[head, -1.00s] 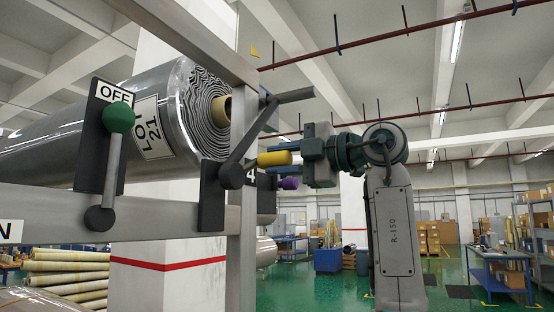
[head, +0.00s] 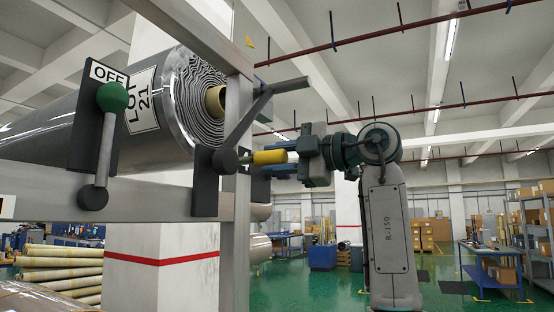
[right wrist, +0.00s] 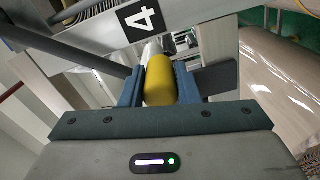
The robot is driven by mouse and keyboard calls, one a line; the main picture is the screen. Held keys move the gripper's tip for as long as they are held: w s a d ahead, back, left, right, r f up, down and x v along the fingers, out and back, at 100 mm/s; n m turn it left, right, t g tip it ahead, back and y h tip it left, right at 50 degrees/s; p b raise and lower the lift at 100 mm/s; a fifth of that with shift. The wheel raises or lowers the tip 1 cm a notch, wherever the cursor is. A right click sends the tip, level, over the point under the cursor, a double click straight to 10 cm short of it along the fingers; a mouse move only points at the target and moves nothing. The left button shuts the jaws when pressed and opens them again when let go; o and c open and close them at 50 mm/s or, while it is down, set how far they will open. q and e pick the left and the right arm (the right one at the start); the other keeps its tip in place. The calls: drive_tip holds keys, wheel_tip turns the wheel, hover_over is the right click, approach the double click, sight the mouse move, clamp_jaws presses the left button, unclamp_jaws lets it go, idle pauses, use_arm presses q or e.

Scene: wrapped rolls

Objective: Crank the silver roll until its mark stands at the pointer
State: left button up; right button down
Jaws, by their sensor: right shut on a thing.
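The silver roll (head: 115,125) lies at upper left in the head view, its layered end facing right around a tan core (head: 215,101). A white LOT 21 label (head: 141,100) is on its side. A small yellow triangle (head: 249,42) shows above the end; I cannot tell if it is the pointer. My right gripper (head: 291,156) is shut on a yellow handle (head: 270,157), beside a dark arm with a round hub (head: 225,159). In the right wrist view the yellow handle (right wrist: 159,80) sits between the fingers. My left gripper is out of view.
A green-knobbed lever (head: 112,97) stands before an OFF plate. The grey frame's upright (head: 236,215) and crossbar (head: 150,205) are close to my right gripper. A 4 sign (right wrist: 143,18) shows in the right wrist view. Blue benches and shelves stand far right.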

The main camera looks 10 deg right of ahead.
drive_tip(key=c, duration=1.3)
unclamp_jaws()
drive_tip(key=shift+f, duration=0.1)
drive_tip(key=shift+c, duration=0.2)
drive_tip(key=shift+o, duration=1.2)
drive_tip(key=shift+s+a, duration=0.1)
drive_tip(key=shift+s+d, duration=0.1)
drive_tip(key=shift+d, duration=0.1)
drive_tip(key=b+v, duration=0.4)
drive_tip(key=v, duration=0.6)
drive_tip(key=shift+s, duration=0.15)
drive_tip(key=shift+d, duration=0.1)
